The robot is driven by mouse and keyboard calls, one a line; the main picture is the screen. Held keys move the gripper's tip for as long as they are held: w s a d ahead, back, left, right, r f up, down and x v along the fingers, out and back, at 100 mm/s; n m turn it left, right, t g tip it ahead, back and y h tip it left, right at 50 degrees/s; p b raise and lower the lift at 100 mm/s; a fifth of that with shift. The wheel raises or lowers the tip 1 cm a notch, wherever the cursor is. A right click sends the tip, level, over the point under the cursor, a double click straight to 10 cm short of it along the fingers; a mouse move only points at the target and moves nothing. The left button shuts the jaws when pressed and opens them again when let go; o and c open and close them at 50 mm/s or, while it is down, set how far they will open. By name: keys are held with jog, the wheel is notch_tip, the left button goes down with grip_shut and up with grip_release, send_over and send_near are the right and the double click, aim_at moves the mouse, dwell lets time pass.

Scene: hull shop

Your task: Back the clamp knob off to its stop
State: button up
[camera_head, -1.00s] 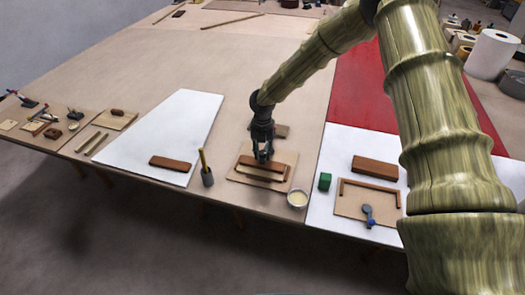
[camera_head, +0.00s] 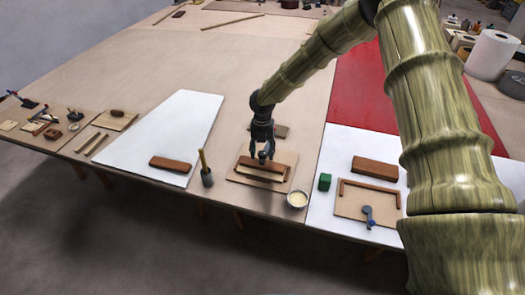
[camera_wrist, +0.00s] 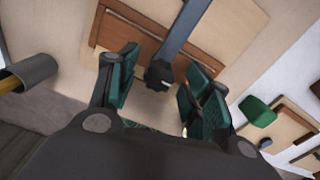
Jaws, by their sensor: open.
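A dark knob (camera_wrist: 158,76) sits at the end of a grey-blue bar (camera_wrist: 183,35) in the wrist view. It is between the spread green-padded fingers of my gripper (camera_wrist: 160,88), with visible gaps on both sides. In the head view my gripper (camera_head: 262,154) is above a wooden board (camera_head: 237,178) with brown wooden strips (camera_head: 264,174) on it, at the table's front edge. My gripper is open and holds nothing. The knob's underside and the clamp's full shape are hidden.
A grey cup with a yellow stick (camera_head: 207,178) stands left of the board. A round pale dish (camera_head: 297,199) is close on its right. A green block (camera_head: 325,182) and a second board with a blue-and-dark fitting (camera_head: 368,217) lie farther right.

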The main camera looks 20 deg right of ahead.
aim_at(263, 153)
notch_tip(263, 153, up, 12)
dwell(0.6)
